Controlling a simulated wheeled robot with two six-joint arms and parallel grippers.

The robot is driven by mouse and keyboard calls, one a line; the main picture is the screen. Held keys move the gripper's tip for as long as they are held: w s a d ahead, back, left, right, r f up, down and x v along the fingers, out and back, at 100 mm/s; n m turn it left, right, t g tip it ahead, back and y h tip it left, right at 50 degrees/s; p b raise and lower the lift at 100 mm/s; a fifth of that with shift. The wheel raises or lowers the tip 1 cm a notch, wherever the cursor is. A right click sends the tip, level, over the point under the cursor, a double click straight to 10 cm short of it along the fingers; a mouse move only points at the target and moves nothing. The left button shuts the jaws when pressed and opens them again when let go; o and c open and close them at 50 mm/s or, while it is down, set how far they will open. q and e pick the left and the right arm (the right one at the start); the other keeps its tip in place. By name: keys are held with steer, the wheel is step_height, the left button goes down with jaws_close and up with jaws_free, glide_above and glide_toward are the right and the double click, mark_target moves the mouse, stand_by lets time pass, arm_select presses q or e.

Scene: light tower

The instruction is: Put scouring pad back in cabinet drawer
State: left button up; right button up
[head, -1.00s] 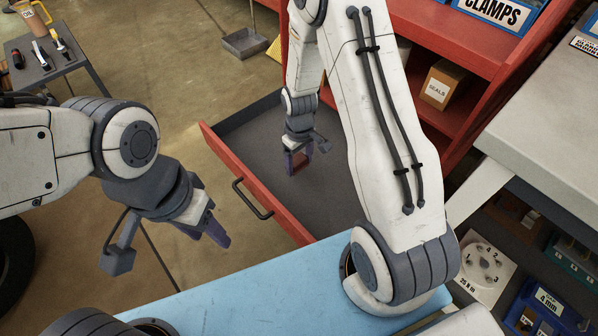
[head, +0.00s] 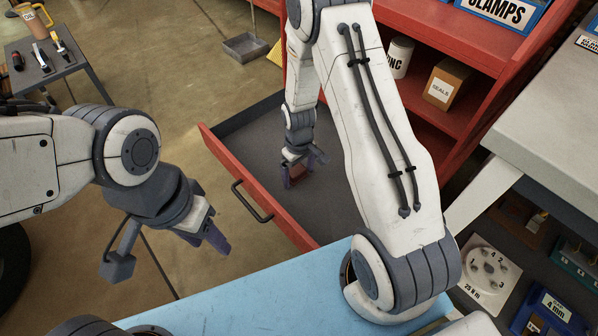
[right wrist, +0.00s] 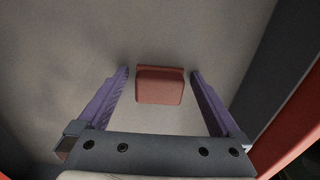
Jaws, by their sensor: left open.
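The scouring pad (head: 299,174) is a small reddish-brown block over the grey floor of the open red drawer (head: 255,185). My right gripper (head: 303,170) is inside the drawer's outline, pointing down, with its purple fingers spread. In the right wrist view the pad (right wrist: 160,85) sits between the open fingers, with a gap on both sides. I cannot tell for sure whether the pad rests fully on the drawer floor. My left gripper (head: 215,240) is open and empty, in front of the drawer to the left.
The red cabinet (head: 450,60) holds a white can (head: 399,58) and a cardboard SEALS box (head: 449,84). A blue surface (head: 240,295) lies at the near edge. A grey side table (head: 45,65) with tools and a dustpan (head: 246,46) stand farther off on open floor.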

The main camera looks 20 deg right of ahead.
mark_target(299, 172)
step_height(299, 172, up, 11)
steer(key=p, duration=0.5)
steer(key=s+a+r+n, duration=0.2)
steer(key=s+a+r, duration=0.6)
steer(key=a+r, duration=0.35)
steer(key=s+a+r, duration=0.1)
steer(key=s+r, duration=0.2)
steer(key=s, duration=0.4)
steer(key=s+a+r+n+y, duration=0.1)
steer(key=s+r, duration=0.3)
steer(key=s, duration=0.4)
steer(key=shift+a+r, duration=0.15)
steer(key=shift+a, duration=0.3)
step_height(299, 172, up, 29)
steer(key=p, duration=2.8)
